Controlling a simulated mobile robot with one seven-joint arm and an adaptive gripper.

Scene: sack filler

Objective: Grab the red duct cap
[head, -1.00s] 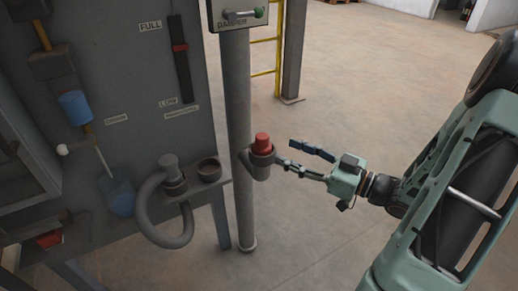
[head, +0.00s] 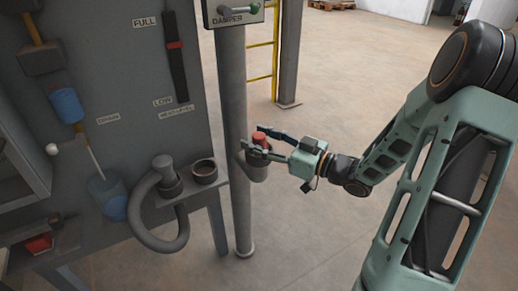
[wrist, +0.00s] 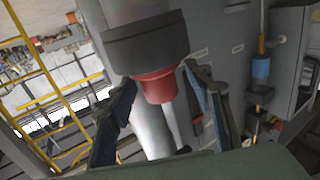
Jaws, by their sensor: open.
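The red duct cap (head: 260,138) sits upright in a grey cup-shaped holder (head: 257,172) on the side of a grey post. In the wrist view the red cap (wrist: 158,86) shows against the dark rim of the holder (wrist: 146,42), between my two fingers. My gripper (head: 264,144) is open, with one finger on each side of the cap. The gripper (wrist: 160,100) also shows in the wrist view, its fingers spread. I cannot tell whether either finger touches the cap.
The grey post (head: 236,110) stands right behind the holder. To the left, a grey panel (head: 105,85) has a shelf with a curved hose (head: 146,212) and an open round port (head: 205,170). A damper box (head: 233,12) is above.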

